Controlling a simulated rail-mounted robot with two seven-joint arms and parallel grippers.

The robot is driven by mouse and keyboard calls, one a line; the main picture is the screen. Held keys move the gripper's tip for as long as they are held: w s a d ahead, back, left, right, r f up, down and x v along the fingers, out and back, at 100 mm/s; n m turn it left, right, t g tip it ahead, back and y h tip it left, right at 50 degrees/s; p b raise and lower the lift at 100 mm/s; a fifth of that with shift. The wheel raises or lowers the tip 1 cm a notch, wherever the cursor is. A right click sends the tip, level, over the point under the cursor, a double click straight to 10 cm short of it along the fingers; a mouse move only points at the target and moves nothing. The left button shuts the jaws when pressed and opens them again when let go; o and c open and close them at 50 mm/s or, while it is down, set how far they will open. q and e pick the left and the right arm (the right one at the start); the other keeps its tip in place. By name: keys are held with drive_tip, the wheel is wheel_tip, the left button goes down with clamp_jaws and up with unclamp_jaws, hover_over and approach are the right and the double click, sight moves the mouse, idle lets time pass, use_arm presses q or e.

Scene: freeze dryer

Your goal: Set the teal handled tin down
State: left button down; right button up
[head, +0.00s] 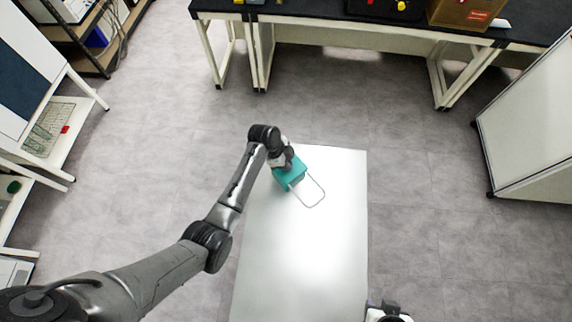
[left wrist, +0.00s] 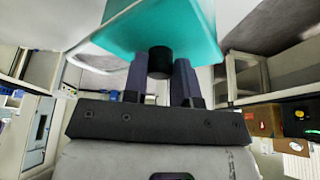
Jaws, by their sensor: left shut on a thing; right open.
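The teal handled tin (head: 290,174) is at the far end of the white table (head: 305,240) in the head view, with its pale wire handle (head: 317,194) sticking out to the lower right. My left gripper (head: 283,163) is shut on the tin from its far left side and hides part of it. In the left wrist view the tin (left wrist: 160,35) fills the top middle, and the gripper's fingers (left wrist: 160,80) reach a dark round knob on it. I cannot tell whether the tin touches the table. My right gripper (head: 388,314) only partly shows at the bottom edge.
The rest of the white table is bare. A dark-topped bench (head: 390,32) with a brown box (head: 464,13) stands at the back. Shelves (head: 40,125) stand at the left and a white cabinet (head: 530,135) at the right. Grey floor lies between.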

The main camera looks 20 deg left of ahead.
use_arm(q)
drive_tip(key=shift+f, duration=1.7)
drive_tip(key=shift+f, duration=0.1)
drive_tip(key=c, duration=0.9)
unclamp_jaws()
drive_tip(key=v, duration=1.2)
drive_tip(key=shift+r+p, duration=0.2)
drive_tip(key=shift+p, duration=0.15)
drive_tip(key=s+r+n+t+y, duration=0.1)
drive_tip(key=s+n, duration=0.5)
drive_tip(key=s, duration=0.9)
drive_tip(key=s+a+r+n+t+y, duration=0.1)
drive_tip(key=s+n+y, duration=0.2)
drive_tip(key=s, duration=1.3)
drive_tip(key=n, duration=0.3)
drive_tip(key=shift+n, duration=0.4)
